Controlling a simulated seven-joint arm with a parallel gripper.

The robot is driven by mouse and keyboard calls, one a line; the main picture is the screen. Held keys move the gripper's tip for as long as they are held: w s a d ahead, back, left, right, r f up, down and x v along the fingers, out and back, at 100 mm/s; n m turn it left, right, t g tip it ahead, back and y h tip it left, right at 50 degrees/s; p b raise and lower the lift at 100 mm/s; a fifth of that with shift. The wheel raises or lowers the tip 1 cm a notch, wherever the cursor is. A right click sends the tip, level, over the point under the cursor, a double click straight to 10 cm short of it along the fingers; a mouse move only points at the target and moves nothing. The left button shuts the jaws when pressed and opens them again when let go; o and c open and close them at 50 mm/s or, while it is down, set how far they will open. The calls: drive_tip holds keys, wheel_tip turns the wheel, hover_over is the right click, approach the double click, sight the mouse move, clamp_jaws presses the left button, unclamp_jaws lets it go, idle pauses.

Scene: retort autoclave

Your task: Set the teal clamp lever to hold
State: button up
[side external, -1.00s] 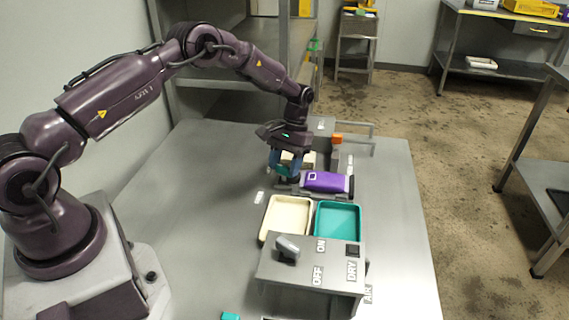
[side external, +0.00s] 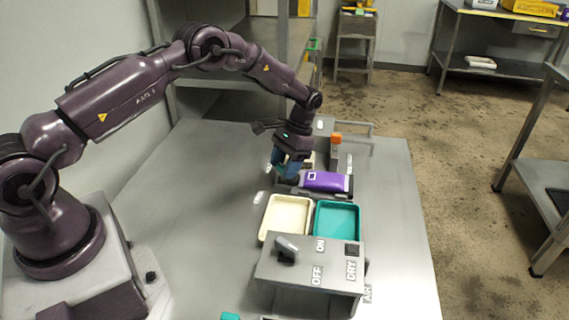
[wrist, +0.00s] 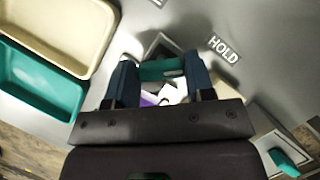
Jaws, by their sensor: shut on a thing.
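The teal clamp lever (wrist: 160,70) shows in the wrist view as a teal bar between my two fingers, above a dark slot in the grey surface. My gripper (wrist: 161,82) is shut on it, and it also shows in the side view (side external: 289,174). The white HOLD label (wrist: 224,48) lies to the upper right of the lever in the wrist view. In the side view my fingers hide the lever. The lever's exact angle relative to the label is hard to tell.
A purple pouch (side external: 325,182) lies right beside my gripper. A cream tray (side external: 285,217) and a teal tray (side external: 337,221) stand in front. A grey switch box (side external: 310,268) is nearer the camera. An orange-topped post (side external: 337,139) stands behind. Another teal part (wrist: 283,160) shows at lower right.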

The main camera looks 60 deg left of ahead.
drive_tip(key=o, duration=0.9)
drive_tip(key=v, duration=1.3)
